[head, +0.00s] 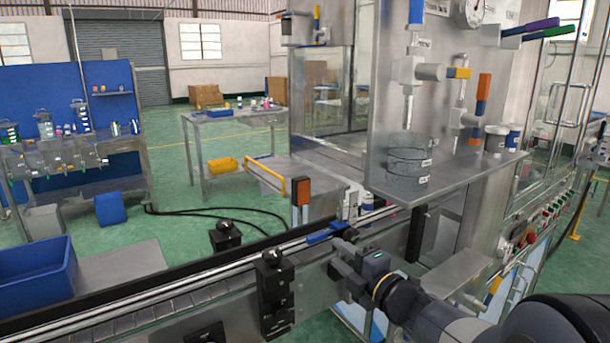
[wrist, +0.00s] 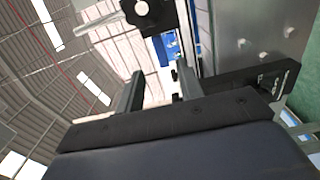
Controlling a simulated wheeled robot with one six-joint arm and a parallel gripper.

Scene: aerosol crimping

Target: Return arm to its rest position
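My gripper (head: 343,262) is in front of the conveyor at the lower middle of the head view, at the end of my arm, which comes in from the lower right. In the wrist view the two fingers of my gripper (wrist: 156,92) stand apart with a clear gap and nothing between them. The ceiling and part of the conveyor side show beyond the fingers. The gripper looks close to the conveyor rail, but I cannot tell whether it touches.
The conveyor (head: 180,304) runs from lower left to the machine, with black sensor blocks (head: 274,290) along it. A steel shelf (head: 470,175) carrying a clear cylinder (head: 408,165) is above right. A blue bin (head: 38,275) is at left. Green floor is open behind.

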